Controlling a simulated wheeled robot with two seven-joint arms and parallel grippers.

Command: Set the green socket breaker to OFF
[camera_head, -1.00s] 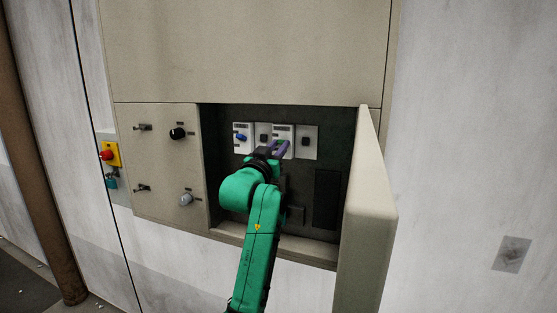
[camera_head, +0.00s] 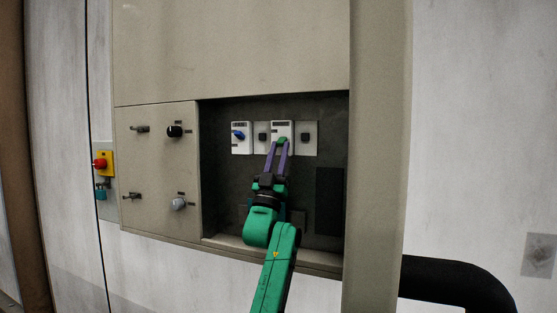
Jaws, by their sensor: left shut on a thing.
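The green socket breaker (camera_head: 283,138) is a small green lever on a white plate, in the upper part of the dark cabinet recess. My left gripper (camera_head: 279,145) reaches up to it from below, with its two purple fingers closed on the green lever. The fingers hide much of the lever, so its exact position is hard to tell. My right gripper is not in view.
A blue breaker (camera_head: 238,135) sits on a white plate to the left. Dark square sockets (camera_head: 262,137) stand beside the breakers. The open beige door (camera_head: 382,170) bounds the recess at right. Knobs (camera_head: 175,131) and a red button (camera_head: 100,164) are at left.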

